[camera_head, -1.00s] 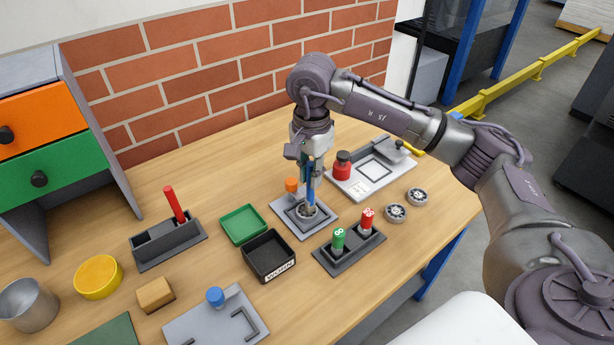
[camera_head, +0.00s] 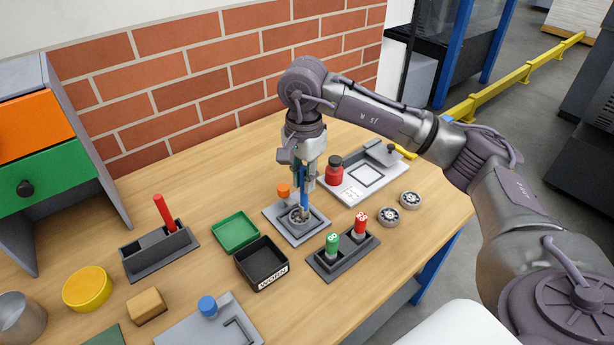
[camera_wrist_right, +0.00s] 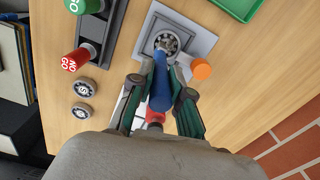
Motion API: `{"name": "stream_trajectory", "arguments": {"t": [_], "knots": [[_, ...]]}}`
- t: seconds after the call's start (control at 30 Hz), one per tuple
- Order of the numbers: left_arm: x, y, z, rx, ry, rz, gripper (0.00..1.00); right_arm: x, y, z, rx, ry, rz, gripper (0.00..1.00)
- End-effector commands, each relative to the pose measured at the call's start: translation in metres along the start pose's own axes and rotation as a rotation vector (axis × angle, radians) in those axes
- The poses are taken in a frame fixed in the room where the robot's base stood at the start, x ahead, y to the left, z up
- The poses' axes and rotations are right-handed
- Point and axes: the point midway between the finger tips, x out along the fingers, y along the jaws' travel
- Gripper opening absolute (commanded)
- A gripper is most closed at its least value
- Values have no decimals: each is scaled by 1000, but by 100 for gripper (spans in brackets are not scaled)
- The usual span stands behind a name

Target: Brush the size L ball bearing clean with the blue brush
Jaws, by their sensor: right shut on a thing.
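My right gripper (camera_head: 304,186) is shut on the blue brush (camera_head: 304,204), which points down, bristle end lowest. The brush also shows between the fingers in the right wrist view (camera_wrist_right: 160,92). Its tip is at a ball bearing (camera_wrist_right: 168,41) that sits in a grey fixture (camera_head: 270,215) with an orange knob (camera_head: 283,190). The brush partly covers the bearing, and I cannot tell whether the bristles touch it. No size mark is readable on this bearing. My left gripper is not in view.
Two loose bearings (camera_head: 389,217) (camera_head: 410,200) lie to the right. A rack (camera_head: 325,268) with green and red marked cylinders stands in front. A black tray (camera_head: 262,266), a green tray (camera_head: 236,231) and a holder (camera_head: 160,252) with a red-handled tool are at left. A red jar (camera_head: 334,171) stands behind.

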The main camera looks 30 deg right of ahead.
Motion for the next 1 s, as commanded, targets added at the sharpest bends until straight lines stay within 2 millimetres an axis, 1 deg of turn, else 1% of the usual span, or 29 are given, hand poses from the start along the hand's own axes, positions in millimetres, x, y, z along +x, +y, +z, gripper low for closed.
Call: {"name": "stream_trajectory", "arguments": {"t": [0.73,1.0], "knots": [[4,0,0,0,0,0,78,0,-4,23,-2,0,-1,0],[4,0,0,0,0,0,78,0,-4,24,-1,-1,0,0]]}}
